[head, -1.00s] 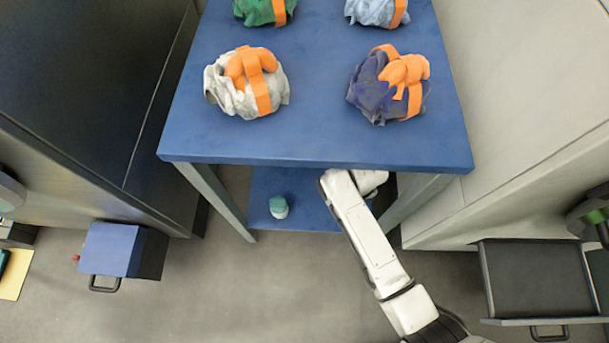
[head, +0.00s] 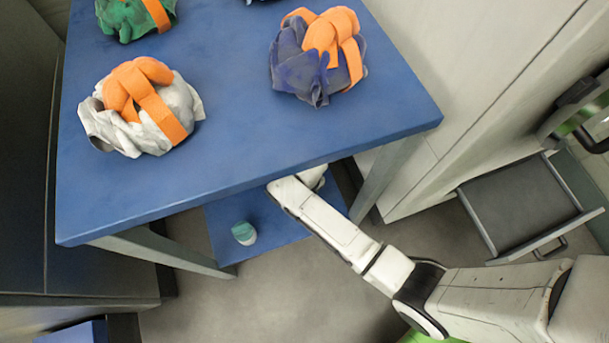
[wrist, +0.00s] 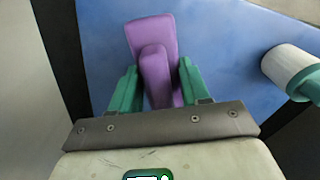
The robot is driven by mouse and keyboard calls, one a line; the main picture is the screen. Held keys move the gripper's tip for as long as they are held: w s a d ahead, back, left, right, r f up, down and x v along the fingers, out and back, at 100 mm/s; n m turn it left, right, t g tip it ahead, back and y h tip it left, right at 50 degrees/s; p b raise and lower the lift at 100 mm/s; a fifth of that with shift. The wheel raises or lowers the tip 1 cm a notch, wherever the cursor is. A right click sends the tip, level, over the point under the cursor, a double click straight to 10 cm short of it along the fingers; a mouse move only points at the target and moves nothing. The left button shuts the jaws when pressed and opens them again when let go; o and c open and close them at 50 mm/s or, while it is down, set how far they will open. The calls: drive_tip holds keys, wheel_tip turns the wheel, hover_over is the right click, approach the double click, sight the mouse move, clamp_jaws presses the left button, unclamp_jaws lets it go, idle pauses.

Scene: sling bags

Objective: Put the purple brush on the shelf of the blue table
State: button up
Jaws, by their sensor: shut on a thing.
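The purple brush (wrist: 152,62) is between the green fingers of my gripper (wrist: 156,88) in the wrist view, and the fingers are shut on it. The brush is over the blue shelf (wrist: 215,45); I cannot tell whether it touches the shelf. The blue table (head: 240,150) fills much of the head view, and its lower shelf (head: 275,228) shows under the front edge. My arm reaches under the tabletop there, so the gripper and brush are hidden in the head view.
A white and teal container (head: 244,233) stands on the shelf, left of my arm; it also shows in the wrist view (wrist: 290,70). Bundles with orange straps (head: 140,105) lie on the tabletop. An open grey drawer (head: 520,205) is at the right.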

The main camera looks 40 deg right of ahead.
drive_tip(key=shift+f+b, duration=0.75)
drive_tip(key=shift+f, duration=0.9)
drive_tip(key=shift+f, duration=0.1)
drive_tip(key=o, duration=1)
wheel_tip(320, 180, up, 12)
drive_tip(key=p, duration=0.5)
